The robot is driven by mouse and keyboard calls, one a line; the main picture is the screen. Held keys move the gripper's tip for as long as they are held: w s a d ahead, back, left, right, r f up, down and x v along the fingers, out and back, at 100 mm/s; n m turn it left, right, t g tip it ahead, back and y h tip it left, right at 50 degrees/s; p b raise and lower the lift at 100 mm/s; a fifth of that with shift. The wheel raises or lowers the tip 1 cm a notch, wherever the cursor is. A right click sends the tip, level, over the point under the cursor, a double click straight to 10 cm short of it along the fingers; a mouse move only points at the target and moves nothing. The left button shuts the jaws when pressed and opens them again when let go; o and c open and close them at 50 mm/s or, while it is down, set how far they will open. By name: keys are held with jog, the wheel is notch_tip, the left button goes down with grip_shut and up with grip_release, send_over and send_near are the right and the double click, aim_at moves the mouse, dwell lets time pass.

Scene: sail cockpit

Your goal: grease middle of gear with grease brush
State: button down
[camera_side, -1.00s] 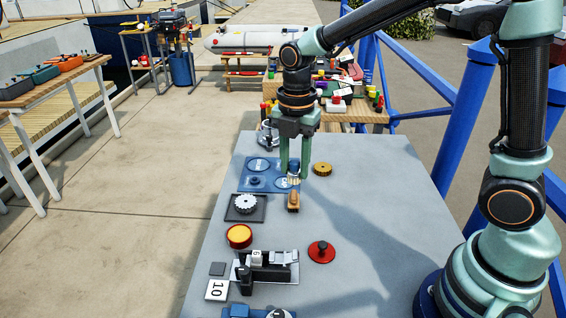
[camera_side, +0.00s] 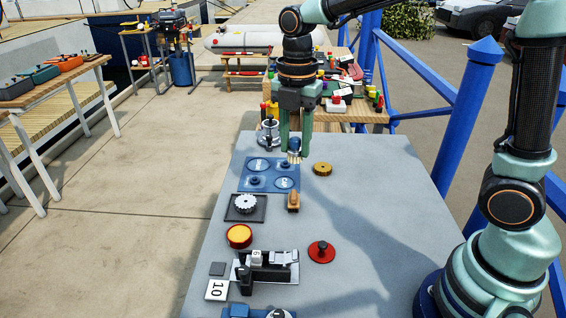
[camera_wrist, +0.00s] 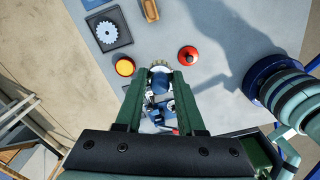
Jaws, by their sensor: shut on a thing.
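A silver toothed gear (camera_side: 245,204) lies flat on a dark square plate (camera_side: 261,214) at the left of the table. The wrist view also shows this gear (camera_wrist: 108,32) at the upper left. My gripper (camera_side: 294,152) is shut on the grease brush (camera_side: 295,147), which has a blue handle and pale bristles pointing down. It holds the brush above the far part of the table, beyond the gear and apart from it. In the wrist view the brush (camera_wrist: 160,84) sits between the fingers (camera_wrist: 158,88).
A blue tray (camera_side: 245,180) with round marked spots lies before the gripper. The table's right side is clear.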

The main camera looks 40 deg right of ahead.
dwell(0.3)
jog(key=shift+w+a+f, duration=0.95)
jog(key=shift+a+f, duration=0.95)
jog(key=shift+f, duration=0.95)
jog(key=shift+w+a+f, duration=0.9)
jog(key=shift+a+f, duration=0.95)
jog(key=shift+f, duration=0.95)
jog(key=shift+w+a+f, duration=0.95)
jog(key=shift+a+f, duration=0.95)
jog(key=shift+f, duration=0.95)
jog(key=shift+f, duration=0.6)
jog(key=shift+r, duration=0.1)
notch_tip(320, 180, up, 7)
jog(key=shift+d, duration=0.1)
